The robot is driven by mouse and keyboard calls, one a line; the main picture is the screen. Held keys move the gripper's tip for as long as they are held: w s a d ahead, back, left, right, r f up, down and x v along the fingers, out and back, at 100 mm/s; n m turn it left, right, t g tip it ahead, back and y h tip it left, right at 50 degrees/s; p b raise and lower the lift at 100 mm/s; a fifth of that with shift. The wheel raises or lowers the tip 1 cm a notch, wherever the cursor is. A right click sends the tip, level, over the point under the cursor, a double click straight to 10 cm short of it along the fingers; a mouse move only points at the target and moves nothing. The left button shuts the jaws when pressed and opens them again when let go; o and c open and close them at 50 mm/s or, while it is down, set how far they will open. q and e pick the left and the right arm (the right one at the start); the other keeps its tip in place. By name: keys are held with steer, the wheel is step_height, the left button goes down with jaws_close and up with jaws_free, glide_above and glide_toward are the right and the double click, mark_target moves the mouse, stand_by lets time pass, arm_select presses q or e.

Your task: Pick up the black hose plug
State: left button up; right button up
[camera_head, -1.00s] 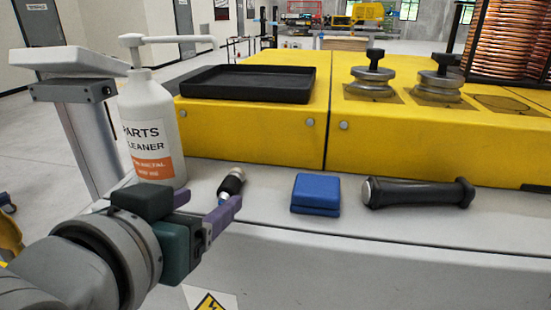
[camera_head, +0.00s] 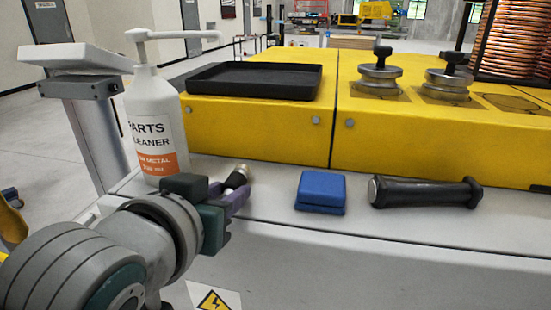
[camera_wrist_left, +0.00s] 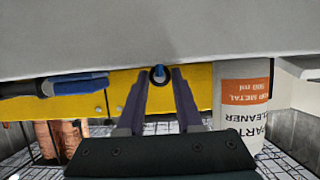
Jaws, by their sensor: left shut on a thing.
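The black hose plug (camera_head: 237,178) is a small dark cylinder with a light metal part, on the grey work surface right of the spray bottle. My left gripper (camera_head: 238,192) has its purple fingers around it and is shut on it; the fingers hide part of the plug in the head view. In the left wrist view the plug shows end-on as a dark ring with a blue centre (camera_wrist_left: 159,75), between the tips of the left gripper (camera_wrist_left: 160,82). The plug seems at surface level; I cannot tell whether it is lifted. My right gripper is out of view.
A white parts cleaner bottle (camera_head: 155,125) stands close behind my left wrist. A blue box (camera_head: 321,190) and a black cylindrical handle (camera_head: 425,192) lie to the right. Behind are yellow housings (camera_head: 260,127) with a black tray (camera_head: 255,80) on top.

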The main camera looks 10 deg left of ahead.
arm_select(q)
jaws_close()
steer(key=shift+r, duration=0.1)
